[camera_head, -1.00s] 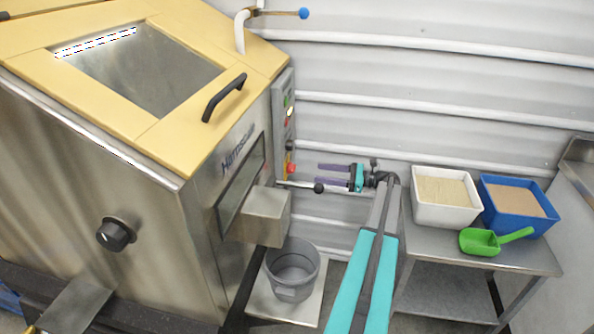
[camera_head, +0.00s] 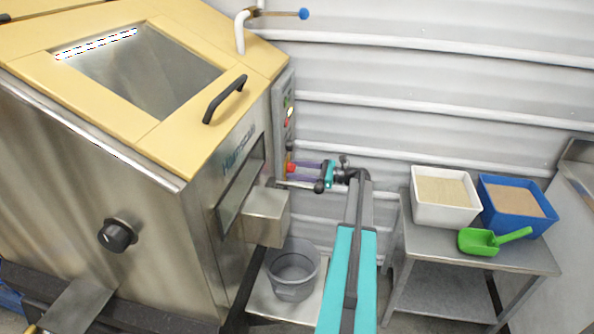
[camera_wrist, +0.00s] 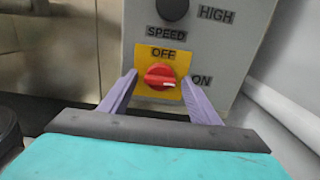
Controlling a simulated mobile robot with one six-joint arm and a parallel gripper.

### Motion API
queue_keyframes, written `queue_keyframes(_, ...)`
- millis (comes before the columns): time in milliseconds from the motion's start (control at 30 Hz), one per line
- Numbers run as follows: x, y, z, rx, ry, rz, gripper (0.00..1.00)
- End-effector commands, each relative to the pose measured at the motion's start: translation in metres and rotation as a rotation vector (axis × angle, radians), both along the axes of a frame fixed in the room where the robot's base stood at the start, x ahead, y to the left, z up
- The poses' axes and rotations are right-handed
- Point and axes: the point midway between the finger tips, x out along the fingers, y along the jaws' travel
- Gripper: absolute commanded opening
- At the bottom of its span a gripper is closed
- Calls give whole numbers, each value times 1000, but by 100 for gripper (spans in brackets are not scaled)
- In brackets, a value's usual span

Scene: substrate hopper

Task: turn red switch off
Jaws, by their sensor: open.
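The red switch (camera_wrist: 160,76) is a rotary knob on a yellow plate, with OFF printed above it and ON to its right. Its white-marked grip lies roughly horizontal, toward ON. In the head view the red switch (camera_head: 291,168) sits low on the grey control panel (camera_head: 284,120) at the machine's side. My gripper (camera_wrist: 160,82) is open, its purple fingers on either side of the knob in the wrist view. In the head view my gripper (camera_head: 296,170) points left at the panel, its fingertips close to the switch. Contact cannot be told.
A black SPEED knob (camera_wrist: 172,8) sits above the switch. A metal lever with a black ball (camera_head: 319,187) juts out just below my gripper. The discharge chute (camera_head: 265,216) and a grey bucket (camera_head: 293,272) are lower. A table (camera_head: 420,236) with trays stands at right.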

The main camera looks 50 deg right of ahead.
Motion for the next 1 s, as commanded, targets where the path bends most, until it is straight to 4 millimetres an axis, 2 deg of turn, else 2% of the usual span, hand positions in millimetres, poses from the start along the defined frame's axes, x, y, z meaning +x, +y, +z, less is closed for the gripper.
queue_keyframes(200,0,0,0,0,0,0,55)
queue_keyframes(433,0,0,0,0,0,0,16)
queue_keyframes(767,0,0,0,-20,-13,-1,15)
queue_keyframes(1000,1,0,-1,-101,-63,-1,15)
